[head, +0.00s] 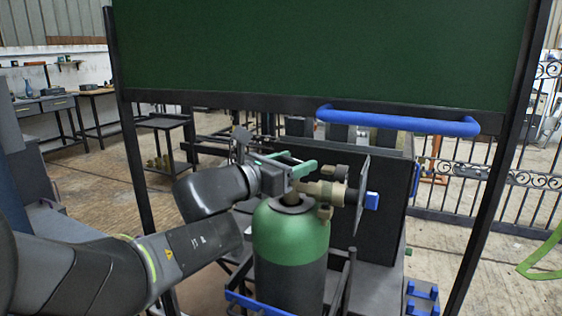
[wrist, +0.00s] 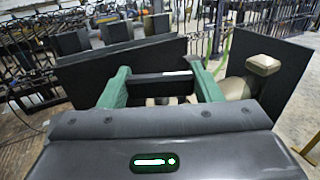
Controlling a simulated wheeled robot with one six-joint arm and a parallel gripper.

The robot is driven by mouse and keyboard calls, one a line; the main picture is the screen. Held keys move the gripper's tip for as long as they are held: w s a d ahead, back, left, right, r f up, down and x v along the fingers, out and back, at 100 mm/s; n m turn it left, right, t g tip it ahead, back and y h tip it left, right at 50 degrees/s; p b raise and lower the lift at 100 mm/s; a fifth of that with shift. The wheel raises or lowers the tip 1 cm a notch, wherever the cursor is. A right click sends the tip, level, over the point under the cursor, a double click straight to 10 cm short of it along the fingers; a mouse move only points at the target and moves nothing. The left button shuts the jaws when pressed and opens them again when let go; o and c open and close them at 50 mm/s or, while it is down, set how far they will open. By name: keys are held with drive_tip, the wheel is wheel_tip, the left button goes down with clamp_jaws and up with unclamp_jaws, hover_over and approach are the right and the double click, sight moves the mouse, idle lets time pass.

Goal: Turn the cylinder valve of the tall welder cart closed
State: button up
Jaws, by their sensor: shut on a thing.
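The gas cylinder (head: 291,238) has a green shoulder and a dark lower body, and stands upright in the cart. A brass valve body (head: 326,190) sits on its top. It also shows in the wrist view (wrist: 236,87), just right of the fingers. My gripper (head: 300,163), with green fingers, is at the cylinder top, beside the brass body. The fingers stand apart, with a dark bar between them in the wrist view. My gripper is shut on the valve's handle, which is mostly hidden by the gripper. I cannot tell how far the valve is turned.
A dark green panel (head: 320,50) in a dark frame fills the upper head view, with a blue bar (head: 400,120) below it. A dark plate (head: 362,190) stands right of the valve. A black gate (head: 470,180) is behind at right. Dark block-like things stand close behind the cylinder.

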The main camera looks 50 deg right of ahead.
drive_tip(key=shift+w+r+g, duration=0.1)
drive_tip(key=shift+g, duration=0.3)
drive_tip(key=m+g+y+p, duration=0.1)
drive_tip(key=m+g+p, duration=0.2)
drive_tip(key=shift+r+g+p, duration=0.15)
drive_tip(key=shift+g+p, duration=0.25)
drive_tip(key=m+g+y+p, duration=0.2)
drive_tip(key=g, duration=0.1)
drive_tip(key=m+g+y+p, duration=0.2)
drive_tip(key=g+p, duration=0.1)
drive_tip(key=shift+m, duration=0.3)
drive_tip(key=m+g+y+p, duration=0.3)
drive_tip(key=m+y+p, duration=0.1)
drive_tip(key=y+p, duration=0.1)
drive_tip(key=shift+g, duration=0.4)
drive_tip(key=shift+m+g+y+p, duration=0.5)
drive_tip(key=shift+m+y+p, duration=0.3)
drive_tip(key=shift+y+p, duration=0.45)
drive_tip(key=shift+f+y, duration=0.2)
drive_tip(key=shift+y, duration=0.05)
drive_tip(key=o, duration=1)
